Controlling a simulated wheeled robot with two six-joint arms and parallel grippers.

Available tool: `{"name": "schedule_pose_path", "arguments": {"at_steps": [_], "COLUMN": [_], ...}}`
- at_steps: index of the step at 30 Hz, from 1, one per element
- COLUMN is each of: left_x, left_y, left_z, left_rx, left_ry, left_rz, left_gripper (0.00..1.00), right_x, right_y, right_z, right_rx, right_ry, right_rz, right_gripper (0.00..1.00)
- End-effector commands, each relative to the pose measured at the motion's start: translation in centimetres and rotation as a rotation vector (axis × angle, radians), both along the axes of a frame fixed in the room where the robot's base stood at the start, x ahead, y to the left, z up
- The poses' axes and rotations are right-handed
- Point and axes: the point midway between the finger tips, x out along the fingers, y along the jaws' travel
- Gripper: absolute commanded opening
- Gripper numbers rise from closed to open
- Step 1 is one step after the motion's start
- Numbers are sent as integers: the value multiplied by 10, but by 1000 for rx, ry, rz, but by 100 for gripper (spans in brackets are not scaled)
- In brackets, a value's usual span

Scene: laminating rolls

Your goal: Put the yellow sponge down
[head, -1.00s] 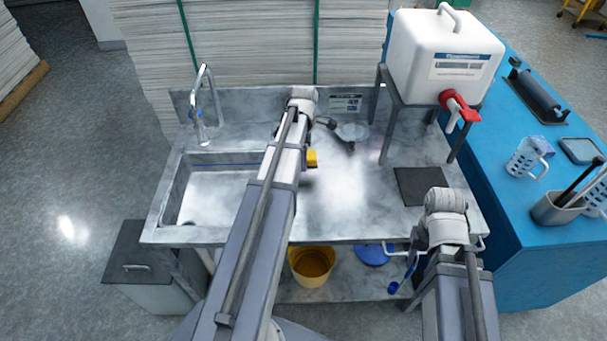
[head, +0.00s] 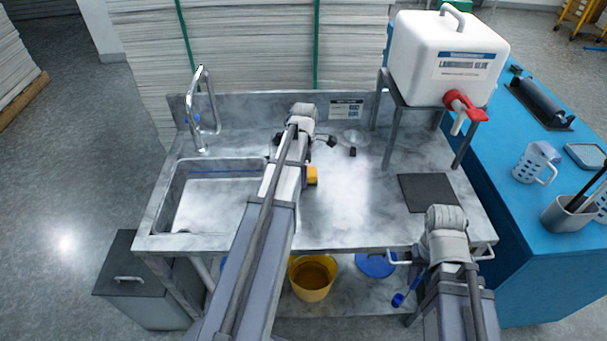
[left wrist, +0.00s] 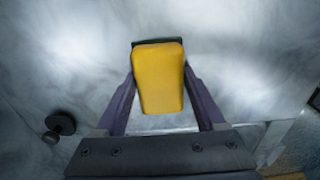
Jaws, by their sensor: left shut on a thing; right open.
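The yellow sponge (head: 311,176) is at the right side of my left arm in the head view, over the counter just right of the sink. In the left wrist view the sponge (left wrist: 158,78) sits between the two fingers of my left gripper (left wrist: 160,95), which is shut on it. A dark green layer shows at its far edge. Grey marbled counter lies beyond it; I cannot tell whether the sponge touches it. My left fingers are hidden by the arm in the head view. My right gripper (head: 424,264) is open near the counter's front right edge, partly hidden by its wrist.
The sink (head: 208,200) with a tap (head: 205,110) is at left. A dark mat (head: 428,192) lies on the counter at right, below a white tank (head: 448,58) with a red tap. The middle counter (head: 350,205) is clear. A yellow bucket (head: 311,279) stands on the lower shelf.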

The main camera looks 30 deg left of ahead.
Motion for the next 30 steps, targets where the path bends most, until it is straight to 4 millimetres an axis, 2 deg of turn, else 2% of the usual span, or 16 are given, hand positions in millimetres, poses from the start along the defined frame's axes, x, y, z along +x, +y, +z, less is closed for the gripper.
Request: {"name": "schedule_pose_path", "arguments": {"at_steps": [12, 13, 20, 26, 30], "left_x": [-2, -2, -5, -6, -5], "left_y": [-1, -1, -3, -4, -4], "left_z": [-15, -14, -15, -5, 10], "left_rx": [-2, -2, -4, -4, -4], "left_ry": [3, 3, 5, 5, 5], "left_rz": [0, 0, 0, -1, -1], "left_gripper": [19, 74, 100, 100, 100], "right_x": [0, 0, 0, 0, 0], "right_y": [0, 0, 0, 0, 0], "right_z": [-14, -14, -15, -5, 10], "right_rx": [0, 0, 0, 0, 0], "right_ry": [0, 0, 0, 0, 0], "right_rz": [0, 0, 0, 0, 0], "right_gripper": [50, 50, 50, 50, 50]}}
